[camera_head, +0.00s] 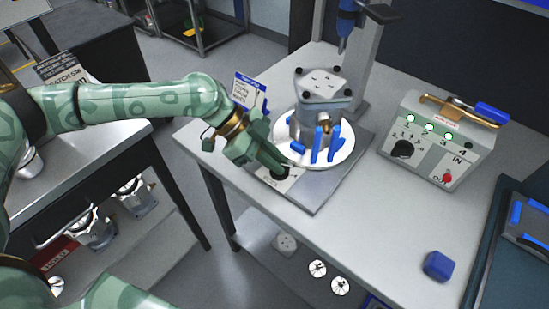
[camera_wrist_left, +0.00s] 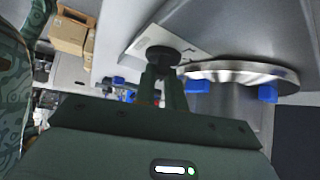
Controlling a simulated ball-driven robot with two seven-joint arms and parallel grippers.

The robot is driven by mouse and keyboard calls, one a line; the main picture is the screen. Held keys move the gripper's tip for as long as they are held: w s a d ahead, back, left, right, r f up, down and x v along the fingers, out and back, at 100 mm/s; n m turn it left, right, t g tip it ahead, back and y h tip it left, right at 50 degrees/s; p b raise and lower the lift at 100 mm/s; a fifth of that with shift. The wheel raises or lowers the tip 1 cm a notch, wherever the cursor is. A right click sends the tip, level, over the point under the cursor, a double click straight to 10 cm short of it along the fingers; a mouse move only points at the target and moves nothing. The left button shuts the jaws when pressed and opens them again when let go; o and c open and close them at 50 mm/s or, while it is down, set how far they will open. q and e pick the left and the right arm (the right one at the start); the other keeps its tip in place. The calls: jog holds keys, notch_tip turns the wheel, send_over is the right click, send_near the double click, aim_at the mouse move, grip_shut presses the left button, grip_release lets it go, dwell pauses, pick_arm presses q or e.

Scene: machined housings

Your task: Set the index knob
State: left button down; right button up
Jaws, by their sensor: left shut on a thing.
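The index knob (camera_head: 279,173) is a small dark round knob on a pale label plate at the front left corner of the fixture's base. My left gripper (camera_head: 274,165) reaches down to it from the left, and its fingers are shut on it. In the left wrist view the dark knob (camera_wrist_left: 163,56) shows between the fingertips (camera_wrist_left: 162,75) against the label plate. The fingers partly cover the knob, so its pointer setting cannot be read. My right gripper is not in view.
A machined housing (camera_head: 322,90) stands on a round turntable (camera_head: 345,152) with blue clamps, close right of my left gripper. A blue-tipped tool (camera_head: 347,20) hangs above. A control box (camera_head: 440,140) stands right. A blue block (camera_head: 438,265) lies at the front right.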

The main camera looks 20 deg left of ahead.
pick_arm(q)
jog(key=c, duration=1.5)
grip_release()
jog(key=shift+o, duration=0.2)
jog(key=p+v, duration=0.4)
jog(key=v, duration=1.2)
jog(key=shift+a, duration=0.1)
